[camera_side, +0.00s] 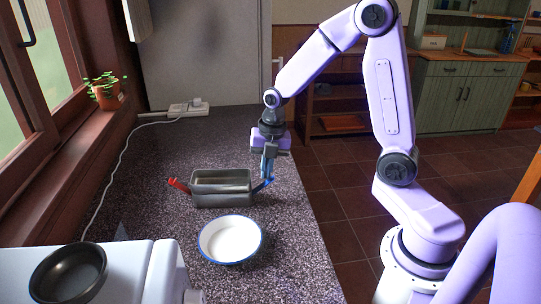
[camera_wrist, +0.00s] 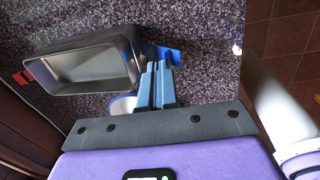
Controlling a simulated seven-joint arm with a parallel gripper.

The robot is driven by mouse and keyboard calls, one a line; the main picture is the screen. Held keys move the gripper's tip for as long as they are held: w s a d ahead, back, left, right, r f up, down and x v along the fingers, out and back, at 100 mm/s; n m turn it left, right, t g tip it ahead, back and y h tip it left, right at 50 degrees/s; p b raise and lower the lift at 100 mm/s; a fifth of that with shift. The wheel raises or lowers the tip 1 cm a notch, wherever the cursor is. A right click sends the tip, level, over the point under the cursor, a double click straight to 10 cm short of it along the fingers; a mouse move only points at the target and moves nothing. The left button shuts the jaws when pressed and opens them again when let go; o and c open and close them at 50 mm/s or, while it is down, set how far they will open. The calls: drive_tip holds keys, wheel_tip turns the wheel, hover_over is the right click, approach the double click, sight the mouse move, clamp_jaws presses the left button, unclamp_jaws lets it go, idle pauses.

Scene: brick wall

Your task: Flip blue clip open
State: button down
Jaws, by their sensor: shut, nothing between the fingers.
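A grey metal tin (camera_side: 221,190) stands on the speckled counter, with a red clip (camera_side: 179,186) at its left end and a blue clip (camera_side: 264,183) at its right end. The blue clip slants up and outward from the tin. My gripper (camera_side: 269,180) is shut and points down right at the blue clip; I cannot tell whether it touches it. In the wrist view my fingers (camera_wrist: 157,70) are together, with the blue clip (camera_wrist: 168,56) just beyond their tips, partly hidden. The tin (camera_wrist: 85,63) and the red clip (camera_wrist: 22,77) also show there.
A white bowl with a blue rim (camera_side: 231,240) stands in front of the tin. A dark pan (camera_side: 68,274) sits on a white appliance (camera_side: 130,270) at front left. A power strip (camera_side: 188,108) lies at the back. The counter behind the tin is clear.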

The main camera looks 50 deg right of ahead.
wheel_tip(320, 180, up, 3)
drive_tip(key=w+a, duration=0.1)
drive_tip(key=w, duration=0.1)
wheel_tip(320, 180, up, 9)
hover_over(258, 189)
drive_tip(key=s+d, duration=0.3)
drive_tip(key=s, duration=0.1)
drive_tip(key=shift+w+f, duration=0.1)
drive_tip(key=shift+f, duration=0.1)
drive_tip(key=shift+a, duration=0.1)
drive_tip(key=s+a+f+m, duration=0.1)
drive_tip(key=s+a+m, duration=0.1)
drive_tip(key=s+m, duration=0.2)
drive_tip(key=s+a+f+m, duration=0.2)
drive_tip(key=s+m, duration=0.3)
drive_tip(key=s, duration=0.6)
drive_tip(key=s+a+f+m, duration=0.2)
drive_tip(key=s+a+m, duration=0.2)
drive_tip(key=s, duration=0.4)
drive_tip(key=shift+a+f+g, duration=0.25)
drive_tip(key=shift+g, duration=0.15)
